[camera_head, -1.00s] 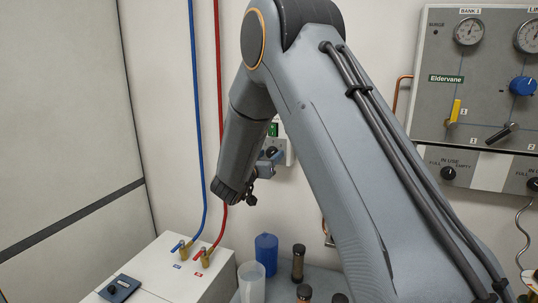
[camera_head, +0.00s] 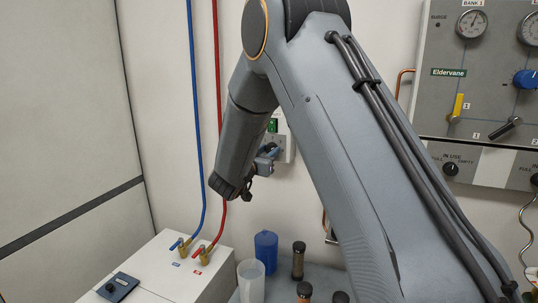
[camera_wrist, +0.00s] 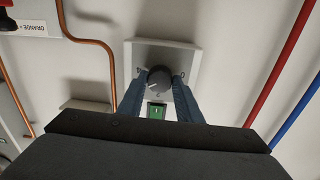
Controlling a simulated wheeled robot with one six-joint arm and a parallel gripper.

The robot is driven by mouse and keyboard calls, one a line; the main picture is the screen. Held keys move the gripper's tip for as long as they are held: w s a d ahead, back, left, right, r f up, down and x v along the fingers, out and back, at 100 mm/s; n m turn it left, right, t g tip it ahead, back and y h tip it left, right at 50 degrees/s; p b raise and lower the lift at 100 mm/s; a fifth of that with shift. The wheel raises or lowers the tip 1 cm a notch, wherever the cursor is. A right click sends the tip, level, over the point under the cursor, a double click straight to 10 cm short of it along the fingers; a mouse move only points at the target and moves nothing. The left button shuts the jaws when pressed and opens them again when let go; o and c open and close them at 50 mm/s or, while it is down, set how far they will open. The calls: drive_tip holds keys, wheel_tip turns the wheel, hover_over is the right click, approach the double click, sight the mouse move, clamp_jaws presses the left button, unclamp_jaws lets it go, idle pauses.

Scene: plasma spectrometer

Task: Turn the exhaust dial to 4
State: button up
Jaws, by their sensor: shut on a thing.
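The exhaust dial (camera_wrist: 159,78) is a dark round knob with a white pointer line on a pale square wall plate (camera_wrist: 185,50). In the wrist view the pointer line points to the lower left. The numbers around it are too small to read. My gripper (camera_wrist: 159,88) has its two blue-grey fingers on either side of the dial, shut on it. In the head view my gripper (camera_head: 266,163) is at the wall plate (camera_head: 289,150), and the fingers and wrist largely hide the dial.
Blue (camera_head: 192,110) and red (camera_head: 219,110) pipes run down the wall to a white box (camera_head: 180,268). A blue bottle (camera_head: 266,250) and a translucent beaker (camera_head: 250,282) stand below. A gauge panel (camera_head: 440,100) hangs at right. A copper pipe (camera_wrist: 108,60) is beside the plate.

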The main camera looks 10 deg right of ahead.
drive_tip(key=m+b, duration=0.3)
drive_tip(key=m, duration=0.1)
drive_tip(key=shift+d+f, duration=0.1)
drive_tip(key=shift+m+b, duration=1.75)
drive_tip(key=shift+m, duration=0.25)
drive_tip(key=shift+s, duration=0.1)
drive_tip(key=o, duration=1)
drive_tip(key=shift+o, duration=0.2)
drive_tip(key=shift+r, duration=0.2)
drive_tip(key=b+v, duration=0.1)
drive_tip(key=v, duration=0.6)
drive_tip(key=shift+s+r+b, duration=0.2)
drive_tip(key=shift+s+b, duration=0.15)
drive_tip(key=shift+s, duration=0.05)
drive_tip(key=shift+y, duration=0.3)
